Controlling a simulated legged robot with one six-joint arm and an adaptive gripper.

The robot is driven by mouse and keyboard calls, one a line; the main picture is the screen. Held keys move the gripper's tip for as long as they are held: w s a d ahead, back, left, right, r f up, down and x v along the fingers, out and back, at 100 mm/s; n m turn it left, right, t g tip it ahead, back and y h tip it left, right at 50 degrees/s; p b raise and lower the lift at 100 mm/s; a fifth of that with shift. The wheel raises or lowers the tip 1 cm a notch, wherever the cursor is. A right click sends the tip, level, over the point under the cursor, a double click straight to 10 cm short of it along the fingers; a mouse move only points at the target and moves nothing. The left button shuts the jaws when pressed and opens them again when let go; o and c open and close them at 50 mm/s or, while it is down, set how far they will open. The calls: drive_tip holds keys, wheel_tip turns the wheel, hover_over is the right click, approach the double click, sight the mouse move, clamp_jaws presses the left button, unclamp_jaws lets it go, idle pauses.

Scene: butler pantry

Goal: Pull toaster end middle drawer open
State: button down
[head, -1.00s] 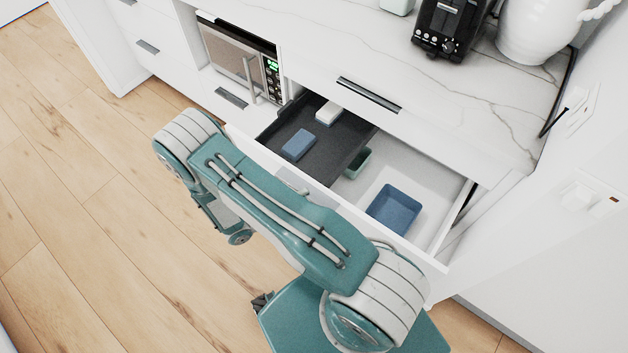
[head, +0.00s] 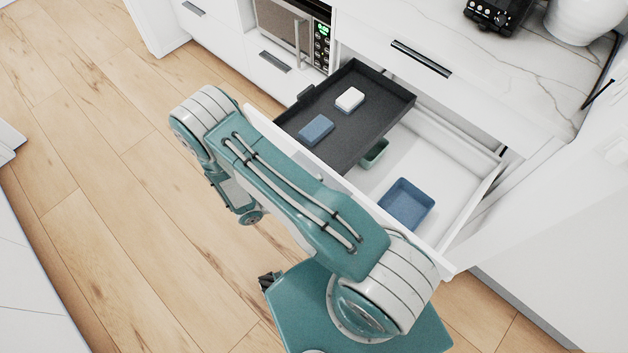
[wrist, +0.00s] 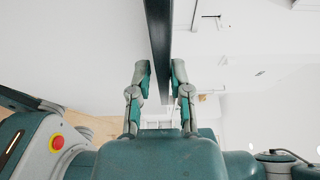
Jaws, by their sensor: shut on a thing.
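The middle drawer (head: 448,165) below the toaster (head: 498,12) is pulled well out of the white cabinet. Its white front is partly hidden behind my arm in the head view. In the wrist view my gripper (wrist: 160,88) has its two fingers on either side of a long dark bar handle (wrist: 158,45), shut on it. In the head view the gripper and this handle are hidden by my arm.
The drawer holds a dark tray (head: 375,105) with a blue block (head: 316,129) and a white block (head: 349,99), a green container (head: 374,153) and a blue bin (head: 406,204). A microwave (head: 283,28) is at its upper left. Wooden floor (head: 90,150) is clear at left.

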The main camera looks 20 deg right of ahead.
drive_tip(key=shift+s+f, duration=0.1)
drive_tip(key=shift+f, duration=0.1)
drive_tip(key=c, duration=0.6)
unclamp_jaws()
drive_tip(key=shift+o, duration=0.2)
drive_tip(key=shift+a+r, duration=0.1)
drive_tip(key=a, duration=1.2)
